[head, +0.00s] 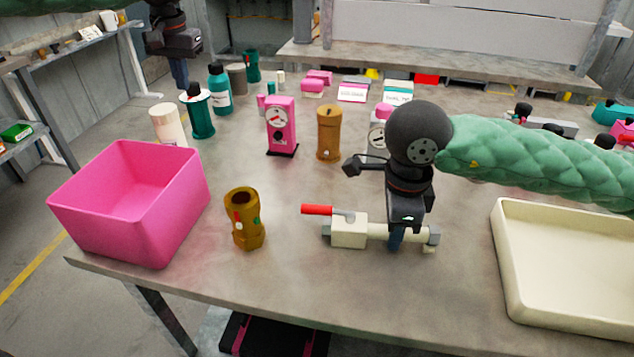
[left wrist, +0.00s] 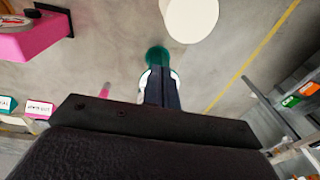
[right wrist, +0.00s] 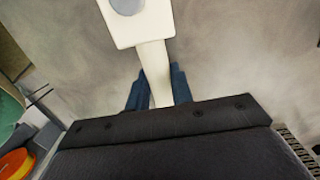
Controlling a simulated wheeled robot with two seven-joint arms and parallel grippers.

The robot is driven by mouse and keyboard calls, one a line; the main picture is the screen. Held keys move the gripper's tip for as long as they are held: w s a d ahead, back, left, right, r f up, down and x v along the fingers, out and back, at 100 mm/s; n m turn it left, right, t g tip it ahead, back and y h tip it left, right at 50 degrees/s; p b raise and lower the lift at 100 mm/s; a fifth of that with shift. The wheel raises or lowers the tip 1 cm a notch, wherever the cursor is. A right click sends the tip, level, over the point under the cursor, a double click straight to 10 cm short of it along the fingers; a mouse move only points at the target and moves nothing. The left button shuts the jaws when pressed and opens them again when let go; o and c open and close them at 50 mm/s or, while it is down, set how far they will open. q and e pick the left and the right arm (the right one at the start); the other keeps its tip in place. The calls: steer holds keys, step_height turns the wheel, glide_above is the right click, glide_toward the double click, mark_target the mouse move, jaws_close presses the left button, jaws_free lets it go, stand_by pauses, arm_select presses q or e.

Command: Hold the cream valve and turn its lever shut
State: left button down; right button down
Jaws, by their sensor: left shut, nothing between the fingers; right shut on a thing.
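The cream valve (head: 349,231) lies on the table near its front, with grey ends and a red lever (head: 319,210) on top that points left along the body. My right gripper (head: 396,238) comes down from above and is shut on the valve's right-hand pipe. The right wrist view shows the cream pipe (right wrist: 156,75) between its two blue fingers, with the grey lever hub at the top edge. My left gripper (head: 180,80) is raised at the back left, shut and empty, far from the valve. Its closed fingers show in the left wrist view (left wrist: 160,85).
A pink bin (head: 180,215) stands at the left and a cream tray (head: 515,290) at the right. A brown cup-like part (head: 245,220) stands left of the lever. Bottles, a pink gauge unit (head: 281,125) and an orange-brown cylinder (head: 329,134) stand behind.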

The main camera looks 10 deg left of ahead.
arm_select(q)
steer(key=s+d+g+h, duration=0.15)
steer(key=d+g, duration=0.25)
steer(key=d, duration=1.2)
steer(key=g, duration=0.5)
glide_toward(326, 212)
steer(key=shift+n, duration=0.3)
steer(key=f, duration=0.1)
steer(key=w+a+f, duration=0.1)
steer(key=f, duration=0.1)
steer(key=a+f, duration=0.1)
steer(key=shift+w+a+f, duration=0.1)
steer(key=shift+w+f, duration=0.1)
steer(key=shift+w, duration=0.1)
steer(key=s, duration=0.3)
steer(key=shift+f, duration=0.35)
steer(key=shift+s+f, duration=0.15)
steer(key=shift+s, duration=0.35)
steer(key=shift+s+n+h, duration=0.3)
steer(key=shift+n+h, duration=0.35)
steer(key=shift+n, duration=0.15)
